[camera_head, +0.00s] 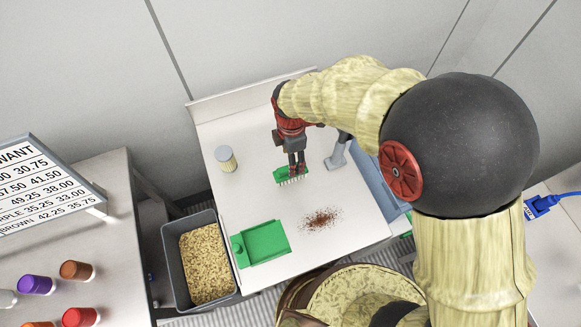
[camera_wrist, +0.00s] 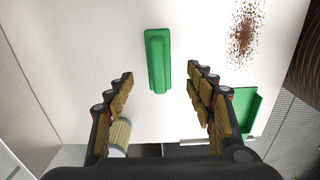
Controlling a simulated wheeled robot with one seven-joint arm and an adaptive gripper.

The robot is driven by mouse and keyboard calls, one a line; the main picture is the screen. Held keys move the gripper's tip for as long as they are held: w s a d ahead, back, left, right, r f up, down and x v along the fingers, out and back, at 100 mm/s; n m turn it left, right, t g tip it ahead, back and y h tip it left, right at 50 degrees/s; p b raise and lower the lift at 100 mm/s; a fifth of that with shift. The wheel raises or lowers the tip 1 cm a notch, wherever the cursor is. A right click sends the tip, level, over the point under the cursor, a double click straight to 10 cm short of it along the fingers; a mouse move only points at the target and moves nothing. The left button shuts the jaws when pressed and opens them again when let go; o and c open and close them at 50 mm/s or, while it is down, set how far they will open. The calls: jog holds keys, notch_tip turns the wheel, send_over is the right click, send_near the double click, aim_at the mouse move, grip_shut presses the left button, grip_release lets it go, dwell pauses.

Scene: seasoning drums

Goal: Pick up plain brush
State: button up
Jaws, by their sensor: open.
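A green brush (camera_head: 291,176) with pale bristles is on or just above the white table, below my gripper in the head view. In the wrist view the brush (camera_wrist: 158,60) shows its green back, lying lengthwise between and beyond my fingertips. My gripper (camera_head: 297,162) points down at the brush in the head view. In the wrist view my gripper (camera_wrist: 160,76) is open, with a finger on each side of the brush and gaps between. No contact with the brush shows.
A green dustpan (camera_head: 263,243) and a brown spill of powder (camera_head: 321,219) are on the white table (camera_head: 225,195). A striped can (camera_head: 226,159) stands at the left. A grey bin of granules (camera_head: 205,263) stands left of the table. A blue tray (camera_head: 378,180) is at the right.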

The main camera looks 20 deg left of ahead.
notch_tip(320, 180, down, 2)
jog(key=shift+s+a+f, duration=0.1)
jog(key=shift+s, duration=0.05)
jog(key=f, duration=0.2)
jog(key=f+b, duration=0.1)
jog(key=f, duration=0.2)
jog(key=shift+w+f, duration=0.25)
jog(key=shift+f, duration=0.15)
jog(key=c, duration=0.4)
jog(key=c, duration=1)
